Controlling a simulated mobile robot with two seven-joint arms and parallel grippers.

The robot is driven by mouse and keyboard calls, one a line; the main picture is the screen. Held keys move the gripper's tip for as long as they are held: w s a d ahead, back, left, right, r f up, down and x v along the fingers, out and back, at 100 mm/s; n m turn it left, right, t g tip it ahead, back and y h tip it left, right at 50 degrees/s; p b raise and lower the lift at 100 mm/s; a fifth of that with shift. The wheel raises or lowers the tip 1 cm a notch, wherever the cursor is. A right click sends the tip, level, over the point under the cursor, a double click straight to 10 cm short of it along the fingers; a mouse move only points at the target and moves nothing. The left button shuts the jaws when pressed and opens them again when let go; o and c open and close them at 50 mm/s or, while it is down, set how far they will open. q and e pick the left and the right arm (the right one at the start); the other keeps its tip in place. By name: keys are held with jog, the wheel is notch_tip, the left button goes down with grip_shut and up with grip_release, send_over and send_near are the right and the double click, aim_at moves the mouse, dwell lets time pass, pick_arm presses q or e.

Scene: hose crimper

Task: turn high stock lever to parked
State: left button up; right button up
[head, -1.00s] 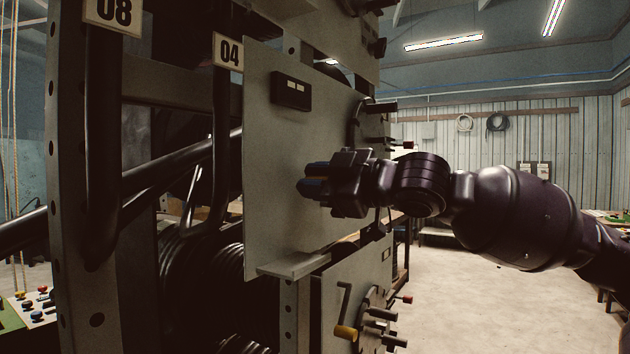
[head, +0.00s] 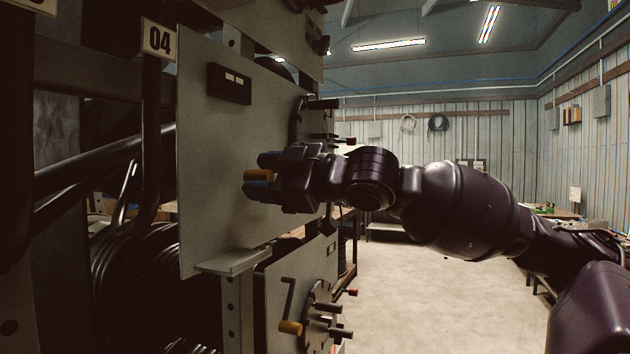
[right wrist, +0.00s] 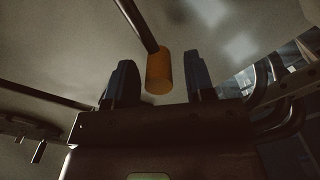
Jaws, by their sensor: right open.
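The upper lever's orange grip (head: 258,175) shows between the blue-tipped fingers of my right gripper (head: 264,171), in front of the grey upper panel. In the right wrist view the orange grip (right wrist: 159,72) hangs at the end of a dark rod (right wrist: 136,25). It lies between the two fingers of my right gripper (right wrist: 158,68), with gaps on both sides. The gripper is open. In the head view the gripper hides the lever's rod and pivot. My left gripper is not in view.
A second crank with an orange grip (head: 290,327) sits on the lower panel. A small ledge (head: 233,260) juts out below the upper panel (head: 212,150). A plate marked 04 (head: 159,39) and dark hoses stand at the left. The floor at right is open.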

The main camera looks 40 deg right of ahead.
jog(key=shift+v, duration=1.1)
jog(key=v, duration=0.6)
jog(key=shift+s, duration=0.4)
jog(key=shift+d, duration=0.1)
